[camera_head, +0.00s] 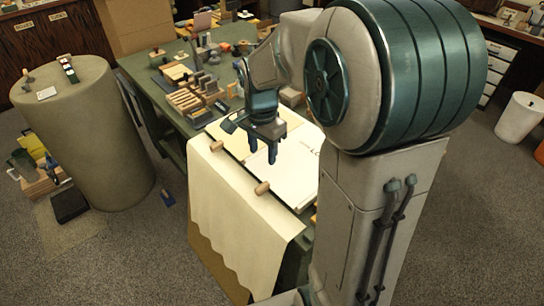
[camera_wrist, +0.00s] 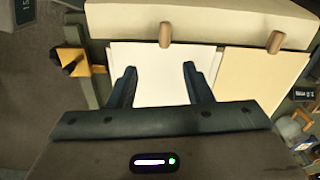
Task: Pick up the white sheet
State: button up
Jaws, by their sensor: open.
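The white sheet (camera_head: 295,178) lies flat on the green table, partly hidden by my arm in the head view. In the wrist view the white sheet (camera_wrist: 157,85) lies between and beyond my fingers. My gripper (camera_head: 260,156) is open and empty above the table. In the wrist view its two fingertips (camera_wrist: 159,68) are spread apart over the sheet. I cannot tell exactly how high they are above it. A cream panel (camera_wrist: 258,78) lies beside the white sheet.
A cream cloth or paper (camera_head: 235,215) hangs over the table's near edge, with two wooden pegs (camera_head: 262,188) on that edge. Wooden blocks and tools (camera_head: 187,100) crowd the table's far part. A large round drum (camera_head: 85,140) stands at left.

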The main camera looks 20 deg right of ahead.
jog(key=w+f+m, duration=0.1)
jog(key=w+f, duration=0.1)
send_over(263, 185)
jog(key=shift+m, duration=0.3)
notch_tip(263, 185, down, 8)
jog(key=shift+w+a+r, duration=0.1)
jog(key=shift+f, duration=2.7)
grip_shut()
